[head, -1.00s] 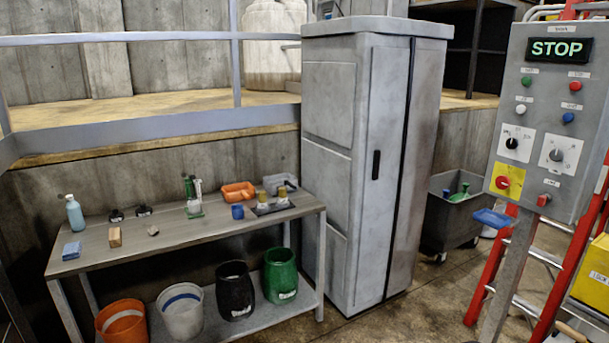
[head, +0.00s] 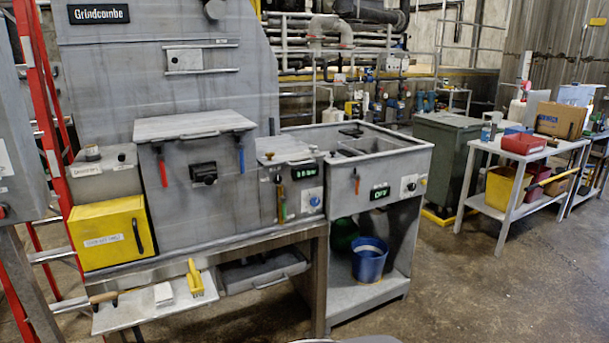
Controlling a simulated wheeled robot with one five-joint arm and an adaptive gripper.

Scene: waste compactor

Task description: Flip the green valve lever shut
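A small lever-like part with a green lower end (head: 282,210) hangs down on the front of a grey control box (head: 292,190), right of the big grey machine's lidded bin. Above the green is a brass-coloured part. It is small here, so I cannot tell whether the valve is open or shut. A red lever (head: 163,172) and a blue lever (head: 241,158) hang on the lidded bin (head: 190,195) to its left.
A yellow box (head: 105,235) and a shelf (head: 150,310) with hand tools stick out at the front left. A sink unit (head: 372,160) with a blue bucket (head: 369,260) below stands to the right. The floor (head: 480,290) at the front right is clear.

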